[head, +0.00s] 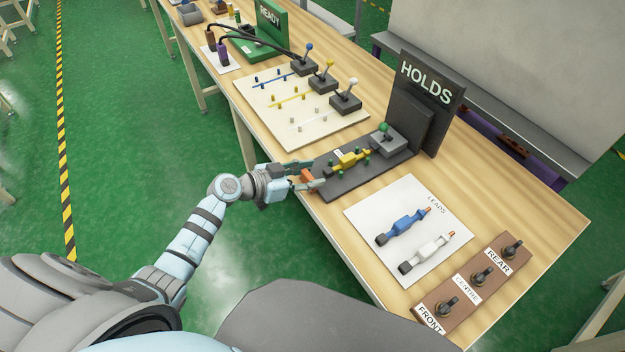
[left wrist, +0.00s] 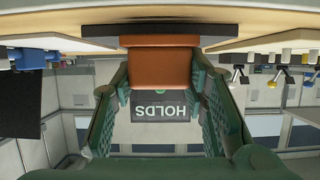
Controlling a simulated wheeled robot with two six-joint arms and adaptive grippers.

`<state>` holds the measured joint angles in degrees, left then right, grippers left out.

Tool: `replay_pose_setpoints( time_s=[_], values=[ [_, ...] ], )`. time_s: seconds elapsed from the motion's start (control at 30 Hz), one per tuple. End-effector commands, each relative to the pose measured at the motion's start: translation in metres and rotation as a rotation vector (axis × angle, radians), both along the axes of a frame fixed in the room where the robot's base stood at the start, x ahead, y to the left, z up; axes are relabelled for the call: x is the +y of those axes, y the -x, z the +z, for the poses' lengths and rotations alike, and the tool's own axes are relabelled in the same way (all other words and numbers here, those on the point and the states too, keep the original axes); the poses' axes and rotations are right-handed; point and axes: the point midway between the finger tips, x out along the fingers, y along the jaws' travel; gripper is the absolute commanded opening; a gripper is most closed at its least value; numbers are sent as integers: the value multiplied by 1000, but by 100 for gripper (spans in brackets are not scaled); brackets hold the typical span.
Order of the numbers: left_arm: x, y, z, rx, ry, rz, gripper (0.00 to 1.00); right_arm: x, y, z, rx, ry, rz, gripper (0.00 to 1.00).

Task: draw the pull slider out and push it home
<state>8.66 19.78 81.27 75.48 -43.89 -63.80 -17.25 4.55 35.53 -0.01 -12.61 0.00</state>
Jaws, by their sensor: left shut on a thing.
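The orange block at the near end of the dark HOLDS base, apparently the pull slider (head: 306,175), is between the fingers of my left gripper (head: 303,178). In the left wrist view the orange block (left wrist: 160,66) sits between the two green fingers, under the dark edge of the base. My left gripper is shut on it. The dark base (head: 340,186) carries a yellow lead (head: 351,158) between green posts and a grey box with a green-knobbed lever (head: 385,131). How far the slider is out cannot be told. My right gripper is not in view.
The upright HOLDS sign (head: 428,88) stands behind the base. A white LEADS sheet (head: 412,262) holds a blue and a white lead. A brown switch board (head: 468,292) is at the front right. A cream panel (head: 268,122) with three levers lies at the left.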

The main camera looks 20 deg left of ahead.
Motion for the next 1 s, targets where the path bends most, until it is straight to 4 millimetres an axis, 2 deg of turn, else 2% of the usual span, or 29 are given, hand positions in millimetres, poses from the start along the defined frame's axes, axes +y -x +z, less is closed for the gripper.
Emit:
replay_pose_setpoints(
  time_s=[0.27, 0.3, 0.4, 0.43, 0.77, 0.87, 1.0],
  values=[
    [5, 1, 0, 1, 1, 12, 0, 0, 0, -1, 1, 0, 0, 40],
    [5, 1, 0, 1, 1, 12, 43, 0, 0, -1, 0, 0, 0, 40],
    [4, 1, 0, 0, 1, 11, 59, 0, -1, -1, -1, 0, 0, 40],
    [4, 1, 0, 1, 1, 10, 62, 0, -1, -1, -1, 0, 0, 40],
    [5, 2, 1, 0, 0, 9, 62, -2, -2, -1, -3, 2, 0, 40],
    [13, 13, 5, 0, -4, 10, 62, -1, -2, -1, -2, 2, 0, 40],
    [33, 41, 19, 2, -6, 7, 62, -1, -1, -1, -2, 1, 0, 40]
  ],
)
